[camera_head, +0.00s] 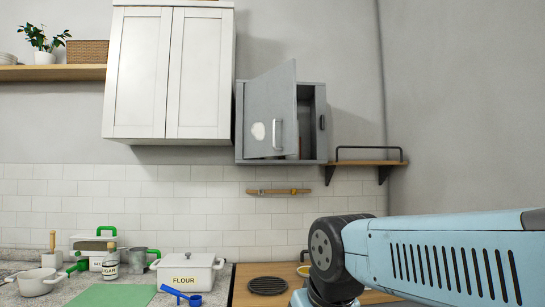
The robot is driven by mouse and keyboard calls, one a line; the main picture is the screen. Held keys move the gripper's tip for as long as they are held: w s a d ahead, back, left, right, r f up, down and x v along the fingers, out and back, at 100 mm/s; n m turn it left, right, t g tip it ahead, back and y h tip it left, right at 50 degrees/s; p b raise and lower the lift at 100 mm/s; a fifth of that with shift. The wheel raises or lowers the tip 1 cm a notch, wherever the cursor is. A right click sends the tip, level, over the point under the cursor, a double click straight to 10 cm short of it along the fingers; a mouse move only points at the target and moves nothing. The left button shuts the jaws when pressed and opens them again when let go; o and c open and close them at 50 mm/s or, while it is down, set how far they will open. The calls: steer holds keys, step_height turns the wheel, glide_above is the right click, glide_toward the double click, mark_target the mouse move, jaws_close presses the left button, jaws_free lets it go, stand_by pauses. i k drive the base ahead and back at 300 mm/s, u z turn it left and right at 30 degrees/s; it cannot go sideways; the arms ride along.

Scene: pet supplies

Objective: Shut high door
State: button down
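A small grey wall cabinet (312,150) hangs high, right of a white cabinet. Its grey door (271,105) stands partly open, swung out toward me, with the opening showing on its right. The door has a pale vertical handle (277,134) near its right edge and a whitish patch (258,131) beside it. The inside is mostly hidden by the door. My light blue arm reaches in from the right, below the cabinet and apart from it in the picture. My gripper is not visible in this view.
A white double-door cabinet (170,72) is close on the left. A small wooden shelf with a dark rail (366,162) is at right.

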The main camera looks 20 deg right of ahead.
mark_target(270, 107)
steer(key=z, duration=0.05)
steer(key=i, duration=0.9)
steer(key=u, duration=0.1)
